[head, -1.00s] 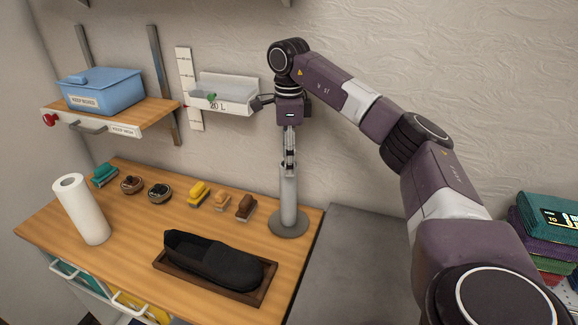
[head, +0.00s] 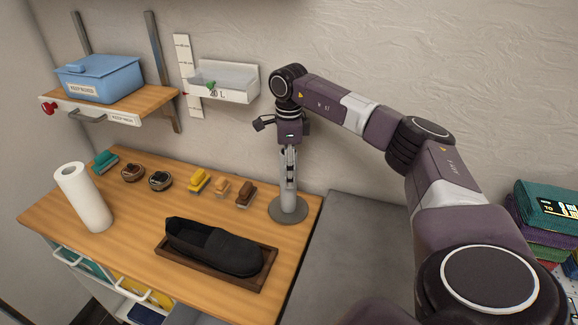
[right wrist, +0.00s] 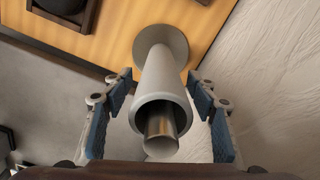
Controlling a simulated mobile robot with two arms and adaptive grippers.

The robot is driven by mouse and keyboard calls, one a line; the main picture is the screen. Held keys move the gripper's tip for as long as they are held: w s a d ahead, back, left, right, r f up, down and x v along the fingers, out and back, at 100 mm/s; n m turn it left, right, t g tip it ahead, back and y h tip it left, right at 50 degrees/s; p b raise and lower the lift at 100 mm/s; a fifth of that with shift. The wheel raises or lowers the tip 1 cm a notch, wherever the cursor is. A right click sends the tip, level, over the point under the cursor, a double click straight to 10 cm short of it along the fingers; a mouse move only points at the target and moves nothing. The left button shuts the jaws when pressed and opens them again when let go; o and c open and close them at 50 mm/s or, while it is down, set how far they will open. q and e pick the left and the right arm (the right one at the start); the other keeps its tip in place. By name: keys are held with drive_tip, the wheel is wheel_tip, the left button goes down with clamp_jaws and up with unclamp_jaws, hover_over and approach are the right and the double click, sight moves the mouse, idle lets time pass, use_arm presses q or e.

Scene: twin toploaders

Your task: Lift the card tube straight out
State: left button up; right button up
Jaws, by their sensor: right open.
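The card tube (head: 288,200) is a pale grey tube standing upright around a metal post on a round grey base (head: 287,213), at the worktop's back right corner. In the right wrist view the tube (right wrist: 162,85) has an open near end, and the shiny metal post (right wrist: 161,132) sticks out of it. My right gripper (head: 289,178) points down over the tube. In the right wrist view its open blue-padded fingers (right wrist: 160,80) stand either side of the tube, with visible gaps. My left gripper is not in view.
A black shoe (head: 215,246) sits in a wooden tray in front of the stand. Brushes (head: 245,194) and tins (head: 160,181) line the worktop's back, and a white paper roll (head: 84,198) stands left. A small wall shelf (head: 222,92) is just left of my right arm.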

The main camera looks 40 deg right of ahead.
drive_tip(key=c, duration=1.2)
drive_tip(key=shift+r+p, duration=7)
drive_tip(key=shift+r, duration=6)
drive_tip(key=shift+f, duration=0.1)
